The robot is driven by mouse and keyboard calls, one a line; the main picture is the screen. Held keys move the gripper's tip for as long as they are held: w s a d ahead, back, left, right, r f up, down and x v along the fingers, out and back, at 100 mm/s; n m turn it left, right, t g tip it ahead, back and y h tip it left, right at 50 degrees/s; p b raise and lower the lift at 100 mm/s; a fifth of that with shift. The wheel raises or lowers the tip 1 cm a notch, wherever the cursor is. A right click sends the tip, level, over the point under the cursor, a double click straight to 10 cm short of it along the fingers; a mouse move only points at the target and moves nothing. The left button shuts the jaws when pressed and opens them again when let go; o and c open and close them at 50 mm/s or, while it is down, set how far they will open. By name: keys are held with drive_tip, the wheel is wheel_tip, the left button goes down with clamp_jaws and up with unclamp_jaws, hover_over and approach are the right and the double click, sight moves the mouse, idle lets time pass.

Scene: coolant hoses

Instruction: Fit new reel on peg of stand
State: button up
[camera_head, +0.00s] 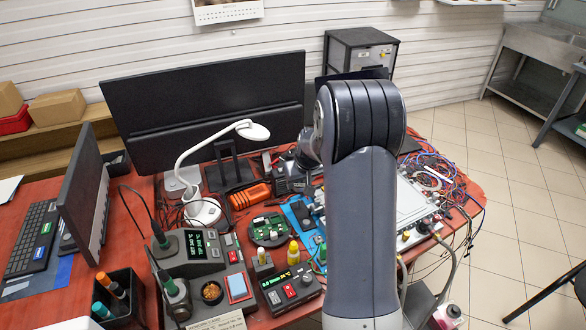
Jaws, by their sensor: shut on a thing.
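My grey arm rises through the middle of the camera_head view and bends over the red workbench (130,210). Its far end goes down behind its own thick upper link, and my gripper's fingers do not show. I cannot make out what they hold. I cannot pick out a reel or a stand with a peg with certainty. Part of the bench behind my arm is hidden. A blue mat (291,211) lies partly in view just left of my arm.
A white desk lamp (203,211) and a large monitor (205,100) stand behind. A soldering station (187,250), a green circuit board (268,229) and a small black unit with a green display (290,288) crowd the front. Tangled wires (440,180) lie right. Tiled floor is open at right.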

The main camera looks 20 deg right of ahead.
drive_tip(key=b, duration=0.2)
hover_over(299, 209)
drive_tip(key=shift+f, duration=2.15)
drive_tip(key=shift+b, duration=0.65)
drive_tip(key=shift+f, duration=0.15)
drive_tip(key=shift+f+b, duration=1.2)
drive_tip(key=shift+f, duration=0.1)
drive_tip(key=shift+f, duration=0.1)
drive_tip(key=shift+f+b, duration=0.85)
drive_tip(key=shift+f, duration=0.15)
